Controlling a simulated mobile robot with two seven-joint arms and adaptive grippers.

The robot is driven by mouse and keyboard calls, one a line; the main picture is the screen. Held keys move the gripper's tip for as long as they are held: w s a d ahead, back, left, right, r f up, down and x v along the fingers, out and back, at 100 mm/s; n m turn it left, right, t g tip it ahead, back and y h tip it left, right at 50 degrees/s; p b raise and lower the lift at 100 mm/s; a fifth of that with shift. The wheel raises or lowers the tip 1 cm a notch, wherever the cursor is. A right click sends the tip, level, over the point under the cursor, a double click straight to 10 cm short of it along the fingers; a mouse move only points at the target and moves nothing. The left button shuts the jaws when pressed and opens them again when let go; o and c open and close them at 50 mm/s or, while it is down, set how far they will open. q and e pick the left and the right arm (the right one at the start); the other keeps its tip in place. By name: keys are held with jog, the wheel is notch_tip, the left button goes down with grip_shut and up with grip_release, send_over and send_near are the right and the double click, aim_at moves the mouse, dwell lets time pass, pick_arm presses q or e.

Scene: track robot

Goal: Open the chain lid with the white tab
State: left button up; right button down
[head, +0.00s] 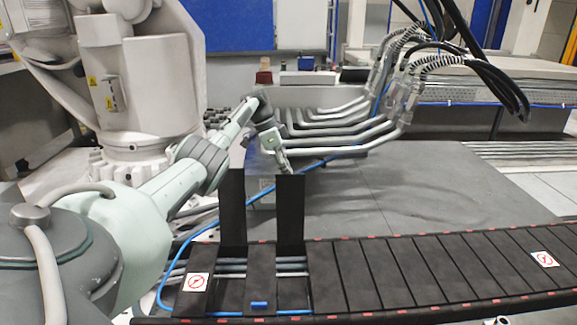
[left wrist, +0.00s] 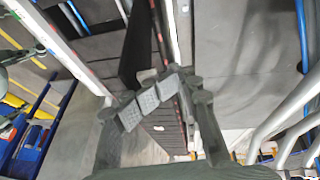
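The black cable chain (head: 400,275) runs along the front of the head view. Two dark lids stand upright on it, a left one (head: 232,212) and a right one (head: 290,218). A closed lid between them carries a blue tab (head: 259,304). I cannot make out a white tab in the head view. My left gripper (head: 284,168) is just above the top of the right upright lid. In the left wrist view its finger pads (left wrist: 157,93) meet, with nothing visible between them. A small whitish piece (left wrist: 148,75), possibly a tab, shows just beyond them. My right gripper is out of view.
Cables and a blue hose (head: 168,285) lie in the open chain sections. Bent grey pipes (head: 345,130) stand behind the gripper. A white robot arm (head: 140,90) stands at the left. The grey plate (head: 440,190) behind the chain is clear.

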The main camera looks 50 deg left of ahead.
pick_arm(q)
jog(key=shift+a+f, duration=0.1)
jog(key=shift+f, duration=0.8)
jog(key=shift+a+r, duration=0.15)
jog(key=shift+r, duration=0.5)
jog(key=v, duration=1.1)
jog(key=shift+s+a, duration=0.15)
